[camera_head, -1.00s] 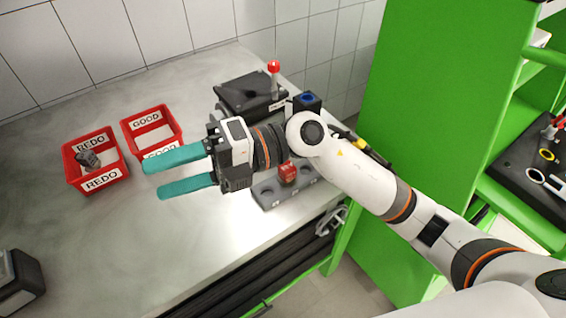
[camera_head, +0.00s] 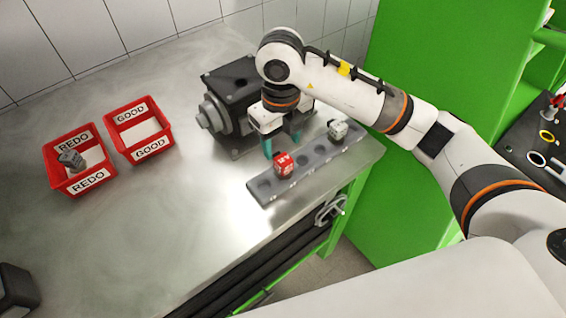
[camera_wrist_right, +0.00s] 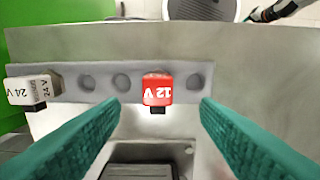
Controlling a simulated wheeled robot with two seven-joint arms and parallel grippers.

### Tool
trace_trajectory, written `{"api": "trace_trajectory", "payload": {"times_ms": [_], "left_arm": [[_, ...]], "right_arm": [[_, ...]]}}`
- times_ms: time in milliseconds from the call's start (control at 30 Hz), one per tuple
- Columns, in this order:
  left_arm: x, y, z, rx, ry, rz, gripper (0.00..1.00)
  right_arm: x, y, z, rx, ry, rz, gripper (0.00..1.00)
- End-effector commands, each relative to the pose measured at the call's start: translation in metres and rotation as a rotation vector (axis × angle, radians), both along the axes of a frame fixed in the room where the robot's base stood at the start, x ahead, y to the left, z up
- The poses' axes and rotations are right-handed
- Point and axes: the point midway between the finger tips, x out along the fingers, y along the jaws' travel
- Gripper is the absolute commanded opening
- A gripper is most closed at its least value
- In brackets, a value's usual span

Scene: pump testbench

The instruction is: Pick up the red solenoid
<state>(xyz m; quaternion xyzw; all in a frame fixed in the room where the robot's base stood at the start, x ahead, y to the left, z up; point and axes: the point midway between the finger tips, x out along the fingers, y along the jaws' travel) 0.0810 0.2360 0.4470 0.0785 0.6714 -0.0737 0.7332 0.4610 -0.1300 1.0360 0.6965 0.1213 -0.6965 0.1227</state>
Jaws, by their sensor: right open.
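The red solenoid (camera_head: 283,164), marked 12 V, sits in a grey holder strip (camera_head: 262,189) near the bench's front edge. In the right wrist view the red solenoid (camera_wrist_right: 157,90) shows between the two teal fingers, a little beyond their tips. My right gripper (camera_head: 281,147) points down just behind the solenoid, open and empty. In the right wrist view its fingertips (camera_wrist_right: 160,108) stand wide apart, one to each side of the solenoid. My left gripper is not in view.
A white 24 V solenoid (camera_head: 340,130) sits in the same strip, with empty holes between. A dark pump unit (camera_head: 228,105) stands behind my gripper. Red REDO (camera_head: 90,185) and GOOD (camera_head: 152,150) bins stand at left; REDO holds a grey part. The bench middle is clear.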

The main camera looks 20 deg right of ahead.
Motion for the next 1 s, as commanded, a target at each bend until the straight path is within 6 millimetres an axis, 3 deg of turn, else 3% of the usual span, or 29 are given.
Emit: {"api": "trace_trajectory", "payload": {"times_ms": [267,433,600,867,1000], "left_arm": [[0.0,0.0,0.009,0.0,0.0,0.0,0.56],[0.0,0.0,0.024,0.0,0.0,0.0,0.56],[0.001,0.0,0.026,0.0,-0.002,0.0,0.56],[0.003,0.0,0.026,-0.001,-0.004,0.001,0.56],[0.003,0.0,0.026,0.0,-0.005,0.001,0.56]], "right_arm": [[-0.001,-0.001,-0.023,0.0,0.003,0.0,0.56],[-0.003,-0.004,-0.046,0.0,0.006,0.0,0.56],[-0.002,-0.003,-0.067,0.001,0.003,0.001,0.56],[-0.001,-0.003,-0.071,0.002,0.0,0.002,0.56],[-0.001,-0.003,-0.071,0.002,0.0,0.002,0.35]]}}
